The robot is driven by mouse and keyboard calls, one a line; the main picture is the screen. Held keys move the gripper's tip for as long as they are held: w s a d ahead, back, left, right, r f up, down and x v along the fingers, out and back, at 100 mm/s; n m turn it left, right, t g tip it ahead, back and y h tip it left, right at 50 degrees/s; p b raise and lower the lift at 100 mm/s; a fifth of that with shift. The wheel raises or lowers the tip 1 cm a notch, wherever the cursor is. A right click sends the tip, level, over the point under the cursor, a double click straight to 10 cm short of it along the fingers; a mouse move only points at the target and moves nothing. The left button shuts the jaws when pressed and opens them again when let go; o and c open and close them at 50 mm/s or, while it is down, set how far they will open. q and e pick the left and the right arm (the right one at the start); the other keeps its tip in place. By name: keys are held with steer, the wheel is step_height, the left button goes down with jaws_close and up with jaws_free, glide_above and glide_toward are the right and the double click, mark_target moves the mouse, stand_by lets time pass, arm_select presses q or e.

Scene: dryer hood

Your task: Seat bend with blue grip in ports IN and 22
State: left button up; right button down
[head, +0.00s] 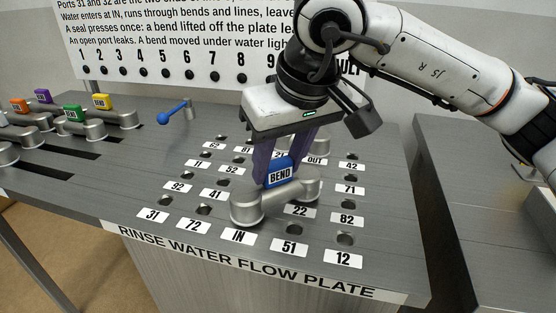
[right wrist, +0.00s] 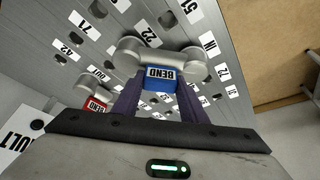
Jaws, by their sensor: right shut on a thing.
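The bend with the blue grip (head: 278,173) is a grey pipe piece with two round ends and a blue block marked BEND. My right gripper (head: 283,160) is shut on the blue grip from above; its purple fingers flank the block in the right wrist view (right wrist: 160,98). The bend's left end is just behind the IN label (head: 238,236), and its right end is behind the 22 label (head: 300,210). The ends cover the plate beneath them. I cannot tell whether they are in the ports or slightly above. My left gripper is not in view.
The flow plate (head: 375,235) has several labelled ports. A red-grip bend (right wrist: 95,104) sits near OUT in the right wrist view. Bends with orange, purple, green and yellow grips (head: 102,102) stand at left, near a blue-tipped lever (head: 174,112). A sign (head: 180,45) stands behind.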

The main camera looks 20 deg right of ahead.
steer(key=c, duration=1.5)
jaws_free()
steer(key=shift+f, duration=0.1)
steer(key=shift+c, duration=0.2)
steer(key=o, duration=0.5)
steer(key=p+v, duration=0.1)
steer(key=v, duration=0.9)
steer(key=shift+r, duration=0.2)
